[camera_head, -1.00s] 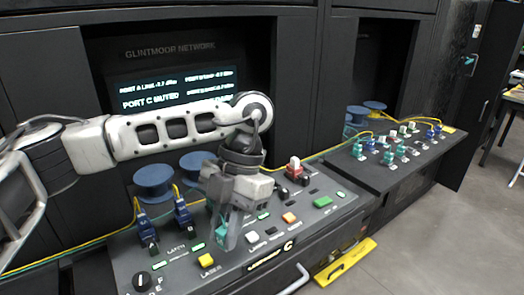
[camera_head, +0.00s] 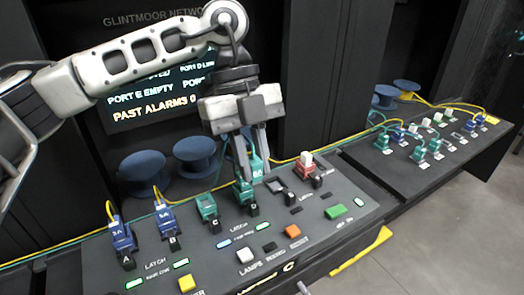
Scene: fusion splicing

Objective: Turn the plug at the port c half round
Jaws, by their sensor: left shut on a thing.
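My left gripper (camera_head: 254,160) comes down from above over the middle of the panel (camera_head: 215,266). Its fingers are shut on a teal plug (camera_head: 257,168). Just below is another teal body (camera_head: 243,193) at the port with the black latch lettered D; whether the held plug touches it I cannot tell. At port c, a teal plug or socket (camera_head: 207,207) stands left of the gripper, behind a black latch (camera_head: 214,225). Blue plugs stand in ports A (camera_head: 122,237) and B (camera_head: 166,217). My right gripper is not in view.
A screen (camera_head: 165,95) behind reads "PORT E EMPTY" and "PAST ALARMS 0". Blue spools (camera_head: 142,173) and yellow cables lie behind the ports. A red part (camera_head: 305,165) stands right of the gripper. Buttons line the panel front. A second panel (camera_head: 440,150) stands at the right.

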